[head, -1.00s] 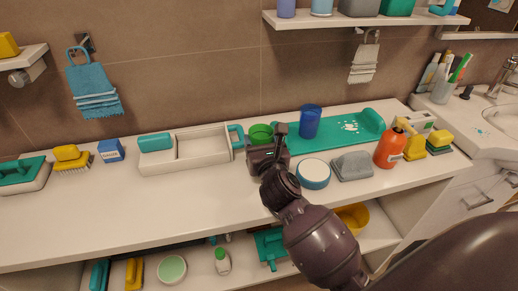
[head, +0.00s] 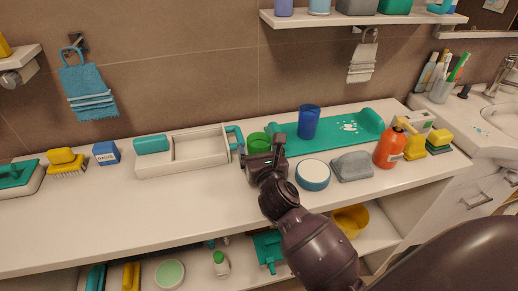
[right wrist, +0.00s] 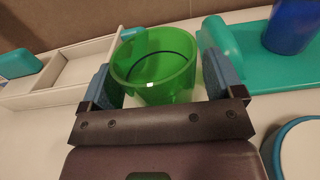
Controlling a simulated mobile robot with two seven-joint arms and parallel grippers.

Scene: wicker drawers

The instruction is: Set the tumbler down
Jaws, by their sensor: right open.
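The green tumbler (head: 257,140) stands upright on the white counter, between the white divided tray and the teal board. In the right wrist view the tumbler (right wrist: 155,65) is see-through and sits between the blue-grey finger pads. My right gripper (head: 263,151) is open around it, with one finger on each side; a narrow gap shows beside the right finger. The gripper hides part of the tumbler's lower side in the head view. My left gripper is in neither view.
The white divided tray (head: 203,149) is close on the left. The teal board (head: 349,130) bears a blue cup (head: 308,122) on the right. A round white-and-blue container (head: 313,175) and a grey block (head: 352,166) stand nearby. The counter's front left is clear.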

